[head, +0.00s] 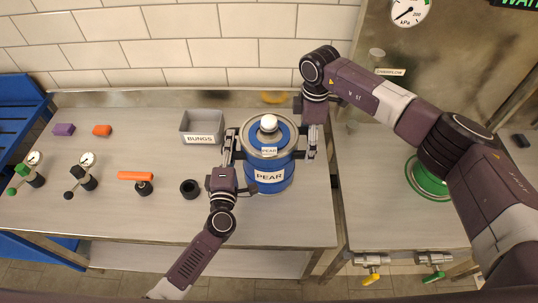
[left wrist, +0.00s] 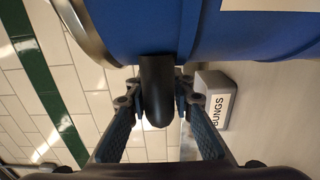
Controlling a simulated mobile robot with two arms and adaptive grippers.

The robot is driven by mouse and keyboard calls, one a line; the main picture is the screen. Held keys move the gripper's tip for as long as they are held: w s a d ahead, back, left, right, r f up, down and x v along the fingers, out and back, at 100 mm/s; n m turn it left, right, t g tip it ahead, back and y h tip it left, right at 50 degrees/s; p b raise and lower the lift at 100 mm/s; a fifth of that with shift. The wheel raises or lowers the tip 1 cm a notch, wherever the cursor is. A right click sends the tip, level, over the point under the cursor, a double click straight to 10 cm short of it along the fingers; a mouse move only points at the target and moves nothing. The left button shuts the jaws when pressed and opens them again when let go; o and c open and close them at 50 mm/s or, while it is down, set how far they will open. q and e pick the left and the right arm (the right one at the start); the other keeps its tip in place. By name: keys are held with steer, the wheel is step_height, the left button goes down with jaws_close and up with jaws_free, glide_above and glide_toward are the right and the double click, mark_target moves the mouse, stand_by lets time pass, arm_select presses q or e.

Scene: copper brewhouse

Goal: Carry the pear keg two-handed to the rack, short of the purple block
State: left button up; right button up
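The pear keg (head: 280,176) is a blue drum with steel bands, a white ball on top and PEAR labels. It is upright over the right part of the steel bench; I cannot tell whether its base touches the bench. My left gripper (head: 230,148) is at its left side. In the left wrist view the fingers close on a black handle (left wrist: 156,90) of the keg. My right gripper (head: 308,148) is at the keg's right side, its fingers around the handle there, partly hidden. The purple block (head: 64,130) lies at the bench's far left. A blue slatted rack (head: 18,110) stands beyond it.
An orange block (head: 102,130) lies near the purple one. A grey BUNGS bin (head: 201,128) stands just left of the keg. Two gauge fittings (head: 87,178), an orange-handled tool (head: 136,176) and a black ring (head: 189,188) occupy the bench's left front. The bench is clear between blocks and bin.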

arm_select(q)
jaws_close()
arm_select(e)
steer(key=c, duration=1.1)
arm_select(q)
steer(key=shift+r, duration=0.2)
arm_select(e)
steer(key=shift+w+r, duration=0.1)
steer(key=shift+r, duration=0.1)
steer(key=shift+c, duration=0.2)
